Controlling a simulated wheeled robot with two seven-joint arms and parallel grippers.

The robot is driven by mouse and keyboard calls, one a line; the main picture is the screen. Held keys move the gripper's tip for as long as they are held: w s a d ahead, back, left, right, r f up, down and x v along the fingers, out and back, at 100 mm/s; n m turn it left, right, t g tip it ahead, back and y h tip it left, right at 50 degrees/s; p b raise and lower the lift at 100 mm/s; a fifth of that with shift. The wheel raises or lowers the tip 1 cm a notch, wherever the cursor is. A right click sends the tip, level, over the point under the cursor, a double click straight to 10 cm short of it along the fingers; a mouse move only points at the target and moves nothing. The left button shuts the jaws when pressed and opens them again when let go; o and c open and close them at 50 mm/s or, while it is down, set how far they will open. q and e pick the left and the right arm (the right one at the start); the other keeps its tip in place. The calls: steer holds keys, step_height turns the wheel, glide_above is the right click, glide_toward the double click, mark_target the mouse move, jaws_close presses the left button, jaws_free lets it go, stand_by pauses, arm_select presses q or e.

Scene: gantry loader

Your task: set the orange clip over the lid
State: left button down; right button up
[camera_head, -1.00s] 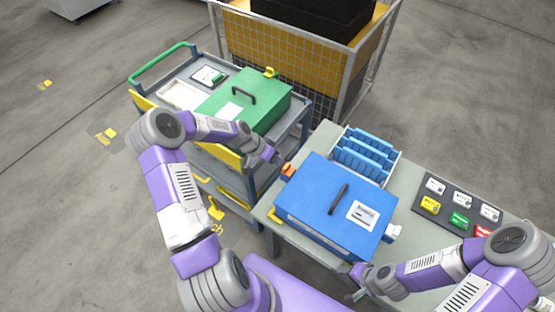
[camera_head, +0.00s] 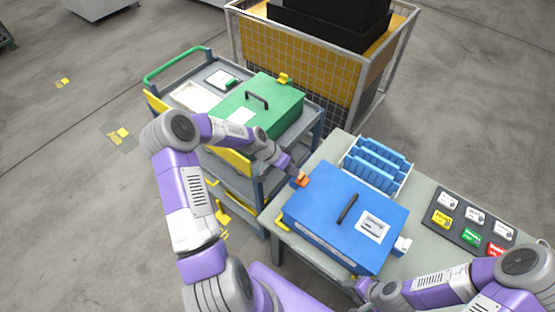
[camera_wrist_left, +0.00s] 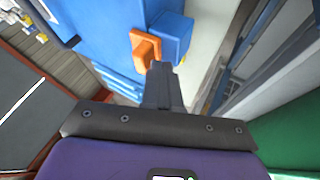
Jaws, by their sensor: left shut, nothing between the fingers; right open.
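The orange clip (camera_head: 302,180) is at the left end of the blue box, near its back left corner. The box's blue lid (camera_head: 322,196) is shut and has a black handle and a white label. In the left wrist view the clip (camera_wrist_left: 145,46) is an open loop beside a blue block on the box side. My left gripper (camera_head: 294,171) is shut and empty, its fingertips (camera_wrist_left: 161,68) right by the clip; whether they touch it I cannot tell. My right gripper (camera_head: 361,290) is open near the box's front right, small and partly cut off by the frame.
A white fitting (camera_head: 403,245) sits on the box's right end. A blue divided rack (camera_head: 375,165) stands close behind the box. A dark panel (camera_head: 452,232) with coloured tags lies to the right. A cart with a green case (camera_head: 270,120) stands left, a mesh cage behind it.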

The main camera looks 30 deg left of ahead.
arm_select(q)
steer(key=s+a+r+b, duration=0.1)
steer(key=s+a+r, duration=0.2)
steer(key=a+r, duration=0.5)
steer(key=shift+a, duration=0.2)
steer(key=shift+s, duration=0.1)
stand_by(0.3)
